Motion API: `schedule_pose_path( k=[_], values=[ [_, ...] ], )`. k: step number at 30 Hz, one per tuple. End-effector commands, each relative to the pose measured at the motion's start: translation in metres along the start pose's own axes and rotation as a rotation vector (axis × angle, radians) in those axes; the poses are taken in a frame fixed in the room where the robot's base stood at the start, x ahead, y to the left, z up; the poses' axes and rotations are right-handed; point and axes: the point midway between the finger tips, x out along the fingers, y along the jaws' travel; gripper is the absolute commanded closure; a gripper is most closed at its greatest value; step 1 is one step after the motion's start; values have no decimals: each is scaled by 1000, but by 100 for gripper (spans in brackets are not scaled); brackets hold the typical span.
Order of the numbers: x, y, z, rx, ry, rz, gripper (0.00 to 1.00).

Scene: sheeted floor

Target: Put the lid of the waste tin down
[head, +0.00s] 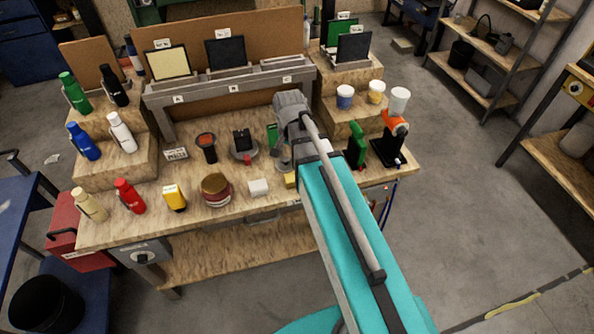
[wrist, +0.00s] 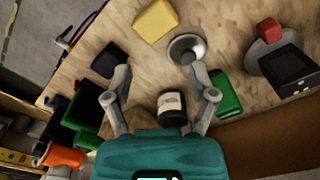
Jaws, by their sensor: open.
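My gripper (wrist: 160,75) is open and empty in the wrist view, with its two fingers spread above the bench. A dark round tin or jar with a pale label (wrist: 172,107) stands between and below the fingers, apart from them.
Near the gripper in the wrist view are a metal dish (wrist: 187,48), a yellow block (wrist: 157,20), a black block (wrist: 110,62) and a green box (wrist: 226,93). Several bottles stand on the bench's left; an orange-and-black device (head: 392,140) stands right. The board (head: 215,30) closes the back.

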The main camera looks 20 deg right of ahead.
Motion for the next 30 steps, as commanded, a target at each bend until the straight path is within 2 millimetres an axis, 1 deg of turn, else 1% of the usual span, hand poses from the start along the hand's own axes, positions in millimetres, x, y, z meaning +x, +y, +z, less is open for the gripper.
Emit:
schedule_pose_path(
  k=[1, 6, 9, 13, 18, 30],
  values=[
    [0, 9, 12, -71, 0, 0, 27],
    [0, 28, 37, -333, 0, 0, 27],
    [0, 37, 49, -462, 0, 1, 27],
    [0, 44, 59, -580, 0, 1, 27],
    [0, 47, 63, -644, 0, 1, 27],
    [0, 47, 62, -647, 0, 1, 27]
  ],
)
